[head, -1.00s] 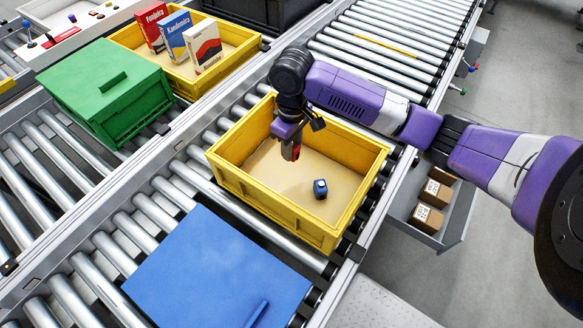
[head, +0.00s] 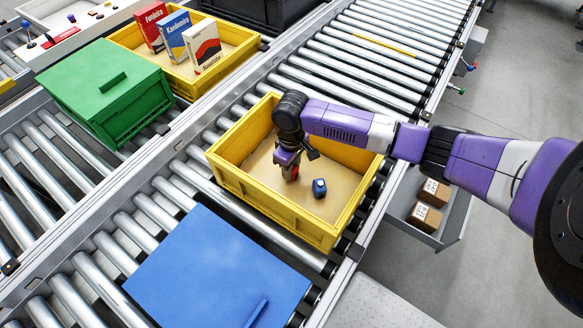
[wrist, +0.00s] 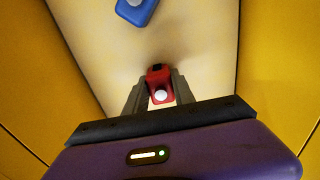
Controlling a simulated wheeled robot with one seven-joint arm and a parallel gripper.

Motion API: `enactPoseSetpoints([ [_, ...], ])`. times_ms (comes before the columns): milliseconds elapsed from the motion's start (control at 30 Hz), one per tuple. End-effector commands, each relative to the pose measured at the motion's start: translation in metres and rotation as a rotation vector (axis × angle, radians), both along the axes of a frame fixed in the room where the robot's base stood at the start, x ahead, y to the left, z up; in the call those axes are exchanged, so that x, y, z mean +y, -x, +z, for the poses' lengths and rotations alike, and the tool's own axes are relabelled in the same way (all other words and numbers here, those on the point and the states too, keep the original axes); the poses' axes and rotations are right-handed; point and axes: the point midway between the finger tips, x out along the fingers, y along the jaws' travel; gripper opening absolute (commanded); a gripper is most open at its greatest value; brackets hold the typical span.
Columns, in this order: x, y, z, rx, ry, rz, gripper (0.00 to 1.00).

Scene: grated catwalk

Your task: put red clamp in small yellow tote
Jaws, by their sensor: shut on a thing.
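The small yellow tote (head: 270,197) stands open on the roller conveyor in the middle of the head view. My gripper (head: 290,174) is down inside the tote, near the blue object. It is shut on the red clamp (wrist: 159,83), which shows between the two fingers in the wrist view. In the head view the clamp is mostly hidden by the gripper. The clamp is low, close to the tote floor; I cannot tell whether it touches it. A small blue object (head: 319,188) lies on the tote floor to the right of the gripper and also shows in the wrist view (wrist: 136,9).
A blue lidded tote (head: 215,272) sits in front on the same rollers. A green lidded tote (head: 105,88) and a larger yellow tote (head: 243,50) with several boxes stand at the back left. Bare rollers (head: 375,50) lie behind. A grey bin (head: 455,215) holds two cartons at the right.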

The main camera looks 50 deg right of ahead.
Motion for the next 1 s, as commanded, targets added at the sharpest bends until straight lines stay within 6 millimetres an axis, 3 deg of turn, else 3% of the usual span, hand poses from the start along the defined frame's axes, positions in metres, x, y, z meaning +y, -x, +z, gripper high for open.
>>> enactPoseSetpoints([
  [167, 0.0, 0.0, -0.003, 0.0, 0.0, 0.0, 0.0],
  [200, 0.0, 0.0, -0.003, 0.0, 0.0, 0.0, 0.36],
  [300, 0.0, 0.0, -0.003, 0.0, 0.0, 0.0, 0.52],
  [733, -0.001, 0.0, 0.006, 0.0, 0.0, -0.001, 0.52],
  [1000, -0.001, -0.001, 0.056, -0.005, 0.001, 0.0, 0.52],
])
